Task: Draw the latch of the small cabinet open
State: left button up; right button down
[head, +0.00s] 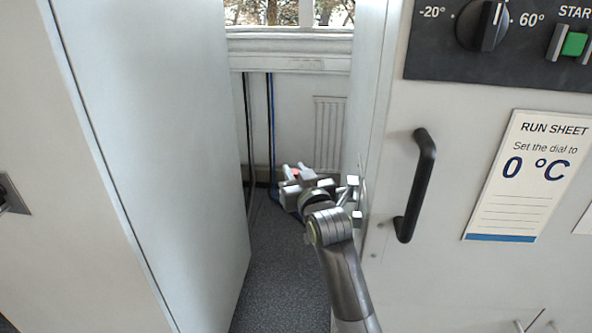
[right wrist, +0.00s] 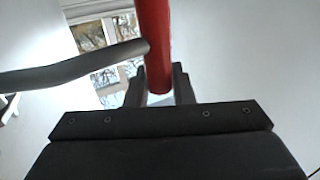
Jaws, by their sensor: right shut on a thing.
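My right gripper (head: 290,178) reaches into the gap between the tall pale cabinet on the left and the cabinet with the dial on the right. It is shut on a red bar; a little red (head: 296,172) shows at its fingers. In the right wrist view the red bar (right wrist: 154,45) stands between the two fingers of the gripper (right wrist: 160,88). A bent grey rod (right wrist: 75,70) meets the bar from the left. The bar looks like the latch's handle, but its mounting is hidden. My left gripper is not in view.
The left cabinet (head: 150,130) and the right cabinet (head: 400,280) leave a narrow gap. The right cabinet has a black handle (head: 417,185), a dial (head: 482,25), a green start button (head: 574,44) and a run sheet (head: 530,175). Cables hang at the back wall below a window.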

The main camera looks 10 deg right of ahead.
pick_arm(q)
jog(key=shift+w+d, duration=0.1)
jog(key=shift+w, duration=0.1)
pick_arm(e)
jog(key=shift+s+f, duration=0.1)
jog(key=shift+f, duration=0.05)
jog(key=c, duration=1.6)
grip_release()
jog(key=o, duration=0.3)
jog(key=shift+s+a, duration=0.1)
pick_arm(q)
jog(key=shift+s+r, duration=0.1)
